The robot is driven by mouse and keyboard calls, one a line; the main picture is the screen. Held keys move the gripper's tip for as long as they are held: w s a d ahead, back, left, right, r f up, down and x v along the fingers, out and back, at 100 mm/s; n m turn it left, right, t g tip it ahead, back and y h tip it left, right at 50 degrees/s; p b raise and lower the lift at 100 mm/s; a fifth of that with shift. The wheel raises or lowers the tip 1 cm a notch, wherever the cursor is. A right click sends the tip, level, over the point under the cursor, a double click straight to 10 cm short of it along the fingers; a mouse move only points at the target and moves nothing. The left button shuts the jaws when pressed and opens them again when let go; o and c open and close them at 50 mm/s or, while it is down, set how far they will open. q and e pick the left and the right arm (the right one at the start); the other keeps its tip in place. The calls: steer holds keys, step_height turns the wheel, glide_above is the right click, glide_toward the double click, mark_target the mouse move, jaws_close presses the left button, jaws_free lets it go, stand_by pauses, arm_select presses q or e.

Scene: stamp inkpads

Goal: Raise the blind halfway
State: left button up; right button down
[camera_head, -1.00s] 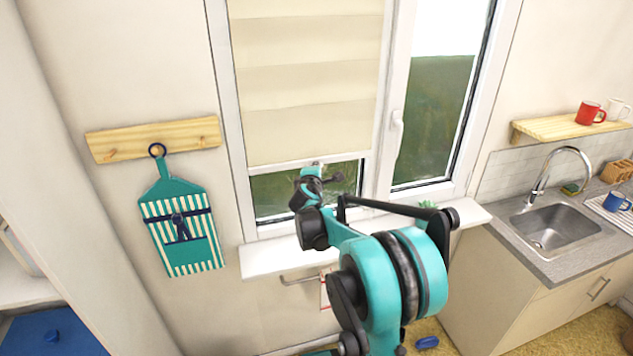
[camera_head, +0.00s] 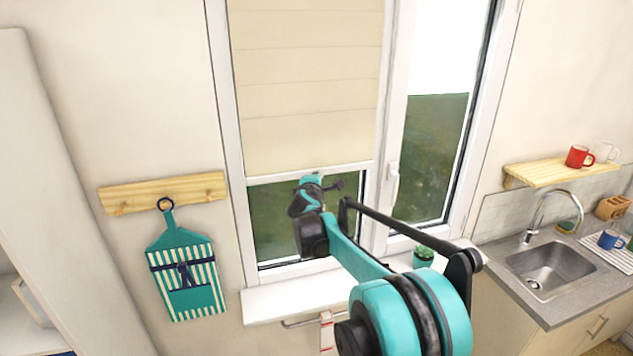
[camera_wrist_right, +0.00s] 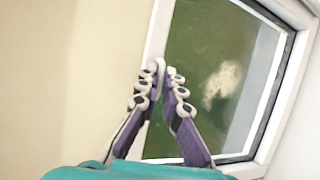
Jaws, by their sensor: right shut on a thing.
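The cream blind (camera_head: 308,90) hangs in the left window pane in the head view. Its pale bottom rail (camera_head: 345,169) is level, with a strip of glass showing below. My right gripper (camera_head: 312,182) is at the middle of this rail, but the arm hides its fingertips there. In the right wrist view the fingers (camera_wrist_right: 165,76) are closed together at the white bottom rail (camera_wrist_right: 158,32), with the blind's cloth (camera_wrist_right: 75,80) to the left. The gripper is shut on the rail's middle; the exact grip is partly hidden by the fingers. My left gripper is not in view.
A window handle (camera_head: 393,185) stands right of the blind. A striped apron-like item (camera_head: 185,275) hangs from a wooden rack (camera_head: 160,192) at the left. A sink (camera_head: 550,268) is at the right.

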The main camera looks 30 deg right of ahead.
steer(key=c, duration=2)
jaws_free()
steer(key=shift+s, duration=0.1)
steer(key=v, duration=1.2)
steer(key=s+a+f+m+g+y+b, duration=0.1)
steer(key=s+a+f+m+y+b, duration=0.2)
steer(key=s+a+f+b, duration=0.3)
steer(key=s+a+f+m+g+y+b, duration=0.2)
steer(key=s+a+f+m+b, duration=0.3)
steer(key=s+f, duration=0.8)
steer(key=s+a+f+m+g+y+b, duration=0.2)
steer(key=s+a+f+b, duration=0.6)
steer(key=f, duration=1.2)
steer(key=shift+s+a+m+y, duration=0.35)
steer(key=shift+s+m+y, duration=0.15)
steer(key=shift+s+y, duration=0.1)
steer(key=shift+s+a+m+y, duration=0.35)
steer(key=shift+s+m+y, duration=0.15)
steer(key=shift+s, duration=0.1)
